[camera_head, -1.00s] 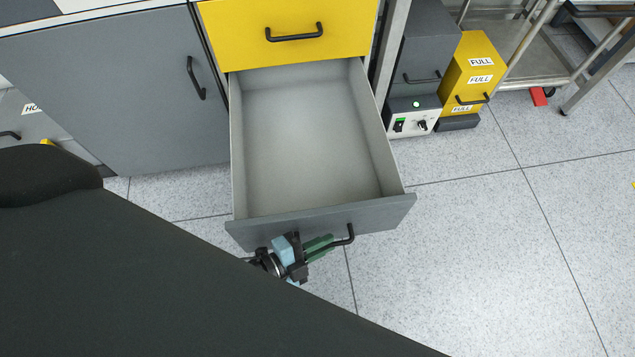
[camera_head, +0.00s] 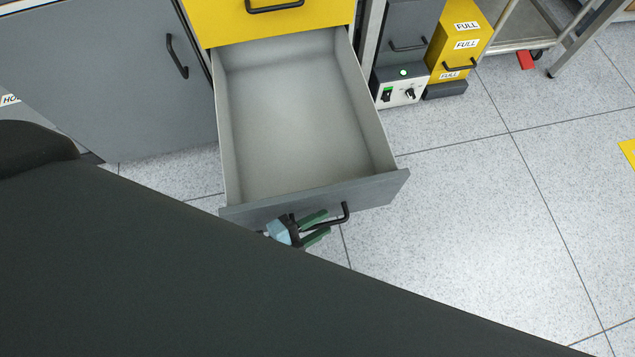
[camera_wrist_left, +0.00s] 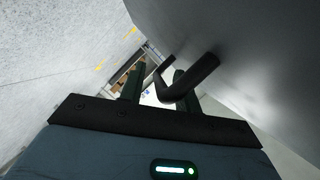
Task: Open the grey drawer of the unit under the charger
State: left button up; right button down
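The grey drawer (camera_head: 305,194) of the unit with the yellow drawer front (camera_head: 270,22) stands pulled far out, and its pale inside (camera_head: 295,115) is empty. Its black bar handle (camera_head: 345,212) is on the front face. My left gripper (camera_head: 322,224) is just in front of this face at the handle, its two green fingers spread apart. In the left wrist view the handle (camera_wrist_left: 190,80) shows by the open fingers, partly between them; I cannot tell whether it touches them. My right gripper is out of view. No charger can be made out for certain.
A grey cabinet door (camera_head: 110,80) is at the left. A white box with a green light (camera_head: 400,92), yellow boxes marked FULL (camera_head: 460,45) and a metal trolley (camera_head: 525,25) stand at the right. The floor at the lower right is clear. My dark body covers the lower left.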

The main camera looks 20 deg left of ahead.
pick_arm(q)
jog(key=shift+a, duration=0.1)
